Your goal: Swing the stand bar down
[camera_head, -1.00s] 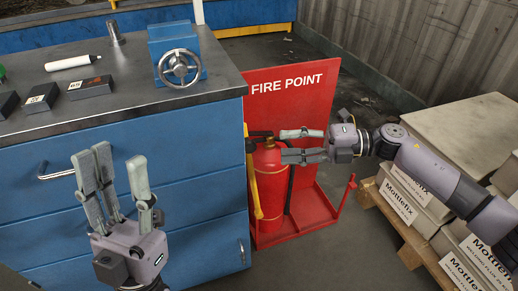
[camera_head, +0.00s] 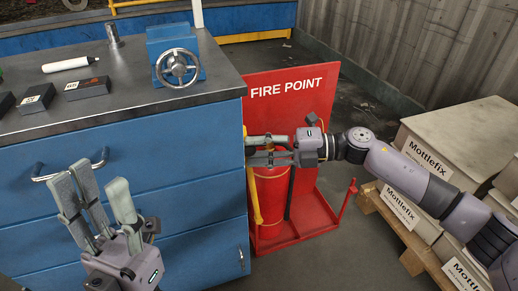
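The red fire point stand (camera_head: 318,115) stands right of the blue cabinet, with a tray-like base and low red rails. A slanted red bar with a knob (camera_head: 349,193) rises at its right front, and a yellow bar (camera_head: 254,198) stands at its left side. I cannot tell which is the stand bar. A red fire extinguisher (camera_head: 270,195) stands between them. My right gripper (camera_head: 255,150) is across the extinguisher's top, fingers apart, hiding the valve and handle; contact is unclear. My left gripper (camera_head: 95,180) is open and empty before the cabinet drawers.
The blue cabinet (camera_head: 180,200) has a dark worktop with a handwheel vise (camera_head: 178,68), a white marker (camera_head: 70,64) and black blocks (camera_head: 87,88). Boxes on a pallet (camera_head: 415,262) stand at the right. Floor is clear between stand and pallet.

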